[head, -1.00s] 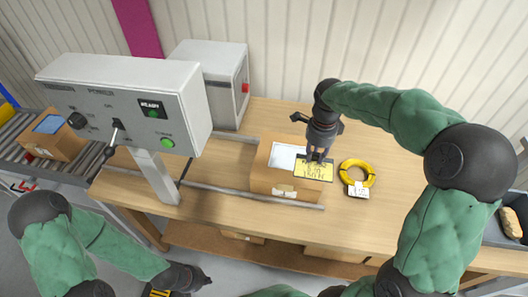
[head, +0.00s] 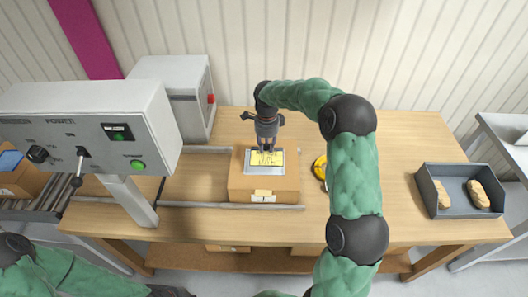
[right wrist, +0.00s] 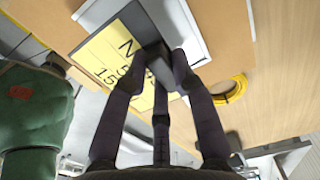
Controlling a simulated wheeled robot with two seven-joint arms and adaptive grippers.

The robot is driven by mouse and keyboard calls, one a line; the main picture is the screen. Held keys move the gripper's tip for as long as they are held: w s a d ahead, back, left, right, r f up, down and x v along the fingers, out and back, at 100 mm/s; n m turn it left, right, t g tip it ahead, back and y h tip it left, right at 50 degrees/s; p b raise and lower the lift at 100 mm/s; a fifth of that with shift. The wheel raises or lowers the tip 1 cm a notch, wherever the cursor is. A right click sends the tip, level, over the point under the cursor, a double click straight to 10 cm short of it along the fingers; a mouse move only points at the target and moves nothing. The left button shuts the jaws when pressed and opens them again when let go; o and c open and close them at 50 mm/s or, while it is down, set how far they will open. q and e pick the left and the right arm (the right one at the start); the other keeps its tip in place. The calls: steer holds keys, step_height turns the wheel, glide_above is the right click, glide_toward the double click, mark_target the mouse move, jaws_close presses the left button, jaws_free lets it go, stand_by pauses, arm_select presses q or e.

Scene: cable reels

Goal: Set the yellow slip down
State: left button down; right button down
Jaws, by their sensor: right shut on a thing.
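In the right wrist view the slip (right wrist: 108,52) shows beside a dark block between the fingers (right wrist: 155,75). The slip is over the pale, grey-edged panel (head: 250,168) on top of the cardboard box (head: 238,184). I cannot tell whether it touches the panel. My left gripper (head: 172,291) is cut off at the bottom edge, and its fingers cannot be made out.
A yellow cable coil (head: 319,167) lies right of the box, partly behind my right arm. A grey tray (head: 447,212) with brown objects stands at the table's right. A control panel (head: 100,125) on a post stands left. Rails run along the box. Table behind the coil is clear.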

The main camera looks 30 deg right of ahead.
steer(key=shift+w+f, duration=0.8)
steer(key=shift+f, duration=1.7)
steer(key=shift+f+b, duration=0.1)
steer(key=shift+b, duration=0.2)
steer(key=c, duration=1)
jaws_free()
steer(key=shift+w+r, duration=0.1)
steer(key=shift+r, duration=0.35)
step_height(320, 180, up, 11)
steer(key=shift+r+p, duration=0.2)
steer(key=shift+p, duration=0.55)
